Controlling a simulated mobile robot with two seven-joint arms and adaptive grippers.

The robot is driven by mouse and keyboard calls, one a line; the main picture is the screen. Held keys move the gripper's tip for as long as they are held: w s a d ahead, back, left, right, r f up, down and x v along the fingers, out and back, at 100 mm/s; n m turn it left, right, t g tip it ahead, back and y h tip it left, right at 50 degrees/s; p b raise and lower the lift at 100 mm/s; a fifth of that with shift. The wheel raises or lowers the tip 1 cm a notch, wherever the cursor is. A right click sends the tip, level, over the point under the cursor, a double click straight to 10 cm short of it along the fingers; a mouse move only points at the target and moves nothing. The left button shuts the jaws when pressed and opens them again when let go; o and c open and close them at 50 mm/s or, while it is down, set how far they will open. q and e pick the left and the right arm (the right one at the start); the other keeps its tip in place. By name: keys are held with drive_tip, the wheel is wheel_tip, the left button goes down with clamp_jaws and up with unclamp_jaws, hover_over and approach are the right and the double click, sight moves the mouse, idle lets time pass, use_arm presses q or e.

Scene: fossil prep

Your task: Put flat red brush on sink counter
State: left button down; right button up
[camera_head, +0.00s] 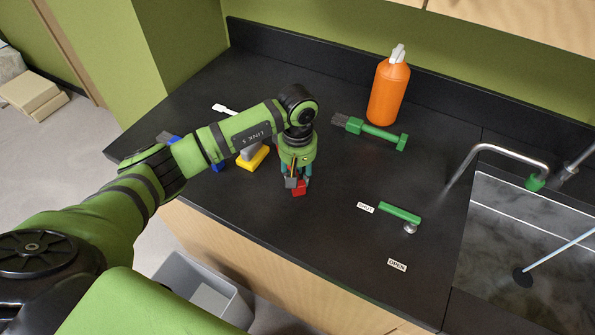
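My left gripper (297,182) points down over the middle of the black sink counter (330,225). A small red piece (299,189), which looks like part of the flat red brush, shows at its fingertips, with a grey part beside it. The fingers look closed around it, and most of the brush is hidden by the gripper. I cannot tell whether the red piece touches the counter. My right gripper is not in view.
A yellow-and-grey tool (253,157) and blue items lie left, partly behind my arm. A green lever (400,213) sits near the sink (530,240). A grey bin (190,285) stands below.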

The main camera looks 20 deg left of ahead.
use_arm(q)
drive_tip(key=shift+f, duration=0.2)
drive_tip(key=c, duration=0.8)
unclamp_jaws()
drive_tip(key=shift+r, duration=0.1)
drive_tip(key=shift+c, duration=0.2)
drive_tip(key=shift+r, duration=0.1)
drive_tip(key=shift+r, duration=0.2)
wheel_tip(320, 180, up, 12)
drive_tip(key=b, duration=0.4)
drive_tip(key=shift+f+b, duration=0.15)
drive_tip(key=shift+b, duration=0.15)
